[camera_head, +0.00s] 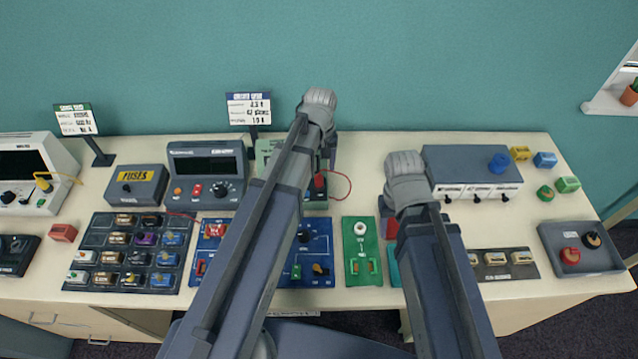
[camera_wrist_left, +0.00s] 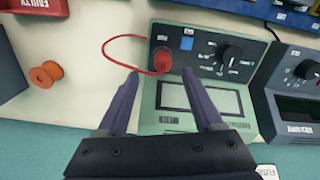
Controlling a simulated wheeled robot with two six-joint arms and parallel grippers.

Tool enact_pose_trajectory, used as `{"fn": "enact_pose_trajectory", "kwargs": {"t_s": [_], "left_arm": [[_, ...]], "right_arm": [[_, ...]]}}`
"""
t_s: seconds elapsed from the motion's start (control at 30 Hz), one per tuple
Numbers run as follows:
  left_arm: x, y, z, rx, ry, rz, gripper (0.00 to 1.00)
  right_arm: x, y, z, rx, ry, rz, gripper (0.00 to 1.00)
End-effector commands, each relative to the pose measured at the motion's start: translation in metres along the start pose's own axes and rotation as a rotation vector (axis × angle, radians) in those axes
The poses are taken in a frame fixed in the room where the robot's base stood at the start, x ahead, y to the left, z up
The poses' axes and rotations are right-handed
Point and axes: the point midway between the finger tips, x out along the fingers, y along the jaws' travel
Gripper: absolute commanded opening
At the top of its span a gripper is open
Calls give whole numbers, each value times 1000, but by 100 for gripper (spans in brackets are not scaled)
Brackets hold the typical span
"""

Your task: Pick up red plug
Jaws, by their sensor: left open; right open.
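The red plug (camera_wrist_left: 162,60) sits in the panel of a green meter (camera_wrist_left: 150,125), with a thin red lead looping from it. In the head view the red plug (camera_head: 319,182) stands upright on the meter (camera_head: 265,150), partly hidden by my left arm. My left gripper (camera_wrist_left: 160,74) is open in the left wrist view. Its fingertips are apart on either side of the line to the plug, just short of it; I cannot tell the height gap. In the head view my left gripper (camera_head: 326,160) points down over the plug. My right gripper is hidden behind its arm.
A grey meter (camera_wrist_left: 295,90) stands close beside the green one. An orange spool (camera_wrist_left: 45,74) and a red tray marked FAULTY (camera_wrist_left: 35,7) are on the other side. Fuse trays (camera_head: 100,245) and switch panels line the front of the table. Bare tabletop (camera_head: 365,150) shows behind.

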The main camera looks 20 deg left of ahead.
Motion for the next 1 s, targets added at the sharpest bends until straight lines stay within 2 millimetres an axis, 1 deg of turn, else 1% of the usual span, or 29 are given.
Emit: {"fn": "enact_pose_trajectory", "kwargs": {"t_s": [0.4, 0.5, 0.7, 0.73, 0.77, 1.0], "left_arm": [[49, -4, 2, 0, 0, 0, 68], [52, -4, 2, 0, 0, 0, 68], [50, -4, 2, 0, 0, 0, 68], [50, -4, 2, 0, 0, 0, 67], [50, -4, 2, 0, 0, 0, 64], [50, -4, 2, 0, 0, 0, 36]], "right_arm": [[48, -5, -3, 2, 0, 0, 50], [52, -5, -3, 2, 0, 0, 50], [50, -5, -3, 2, 0, 0, 50], [50, -5, -3, 2, 0, 0, 50], [50, -5, -3, 2, 0, 0, 50], [50, -5, -3, 2, 0, 0, 50]]}}
